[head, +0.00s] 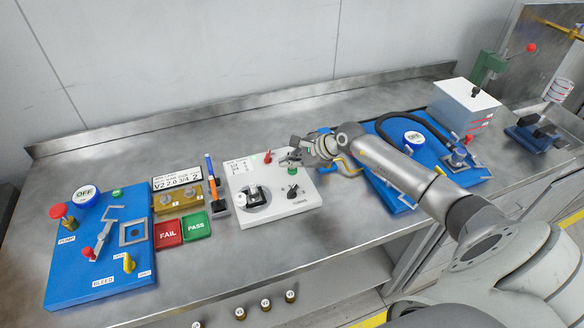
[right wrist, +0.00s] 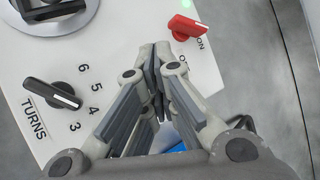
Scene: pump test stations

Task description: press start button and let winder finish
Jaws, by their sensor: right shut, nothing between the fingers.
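The winder is a white panel (head: 244,173) on the bench. It carries a round spindle head (head: 254,196), a red switch (head: 267,156), a green button (head: 292,170) and a black turns knob (head: 292,190). In the right wrist view the turns knob (right wrist: 52,93) points near 4. The red switch (right wrist: 190,27) has its tip by the ON label, and a small green light (right wrist: 187,3) glows above it. My right gripper (head: 291,157) is shut and empty, just above the green button; contact cannot be told. The gripper (right wrist: 152,58) hides the button in the wrist view. My left gripper is out of view.
A blue pump station (head: 60,270) is at left, with red FAIL (head: 168,233) and green PASS (head: 196,226) trays beside it. A second blue station (head: 432,172) lies under my right arm. A white box (head: 463,100) stands behind it. The front bench strip is clear.

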